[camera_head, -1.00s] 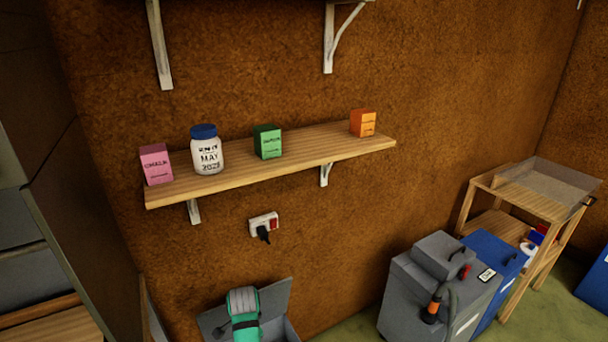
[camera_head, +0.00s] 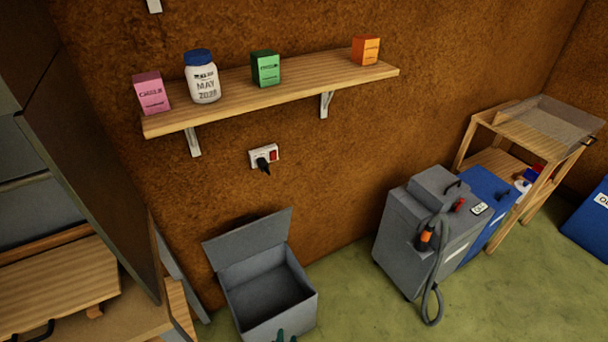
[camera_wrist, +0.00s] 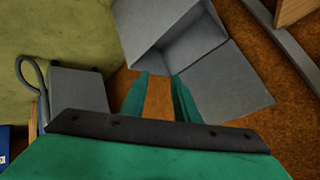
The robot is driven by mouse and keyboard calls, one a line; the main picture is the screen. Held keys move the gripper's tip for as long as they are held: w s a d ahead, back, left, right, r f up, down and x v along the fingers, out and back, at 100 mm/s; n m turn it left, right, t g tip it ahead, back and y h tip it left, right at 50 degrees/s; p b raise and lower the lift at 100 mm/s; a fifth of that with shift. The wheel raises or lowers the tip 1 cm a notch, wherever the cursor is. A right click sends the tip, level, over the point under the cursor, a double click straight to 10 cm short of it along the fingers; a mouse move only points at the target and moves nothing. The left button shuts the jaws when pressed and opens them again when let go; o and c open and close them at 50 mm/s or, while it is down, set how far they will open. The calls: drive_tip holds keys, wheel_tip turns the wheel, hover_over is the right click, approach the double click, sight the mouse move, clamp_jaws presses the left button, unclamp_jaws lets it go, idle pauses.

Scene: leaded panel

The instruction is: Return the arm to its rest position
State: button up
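My gripper (camera_wrist: 158,95) shows in the wrist view as two teal fingers with a gap between them. The brown wall appears through the gap, and I see nothing held. In the head view only a small teal tip (camera_head: 281,336) shows at the bottom edge, in front of the open grey box. The rest of my arm is out of the head view.
An open, empty-looking grey box (camera_head: 258,322) stands by the wall below the socket (camera_head: 263,157). A shelf (camera_head: 300,86) holds cartons and a jar (camera_head: 202,79). A grey machine (camera_head: 400,225) with a hose stands right. Green floor is clear between.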

drive_tip(key=s+d+r+n+t, duration=0.1)
drive_tip(key=s+d+r+t, duration=0.1)
drive_tip(key=s+r, duration=0.35)
drive_tip(key=s+d+r+n+t, duration=0.1)
drive_tip(key=s+d+r+n, duration=0.15)
drive_tip(key=s, duration=0.65)
drive_tip(key=s+r+n+t, duration=0.1)
drive_tip(key=s+r, duration=0.4)
drive_tip(key=r, duration=0.3)
drive_tip(key=s+r+n+t+h, duration=0.1)
drive_tip(key=s+r+t, duration=0.1)
drive_tip(key=s+r, duration=0.3)
wheel_tip(320, 180, up, 4)
drive_tip(key=shift+s+d+f, duration=0.1)
drive_tip(key=shift+s+d, duration=0.15)
drive_tip(key=shift+d, duration=0.15)
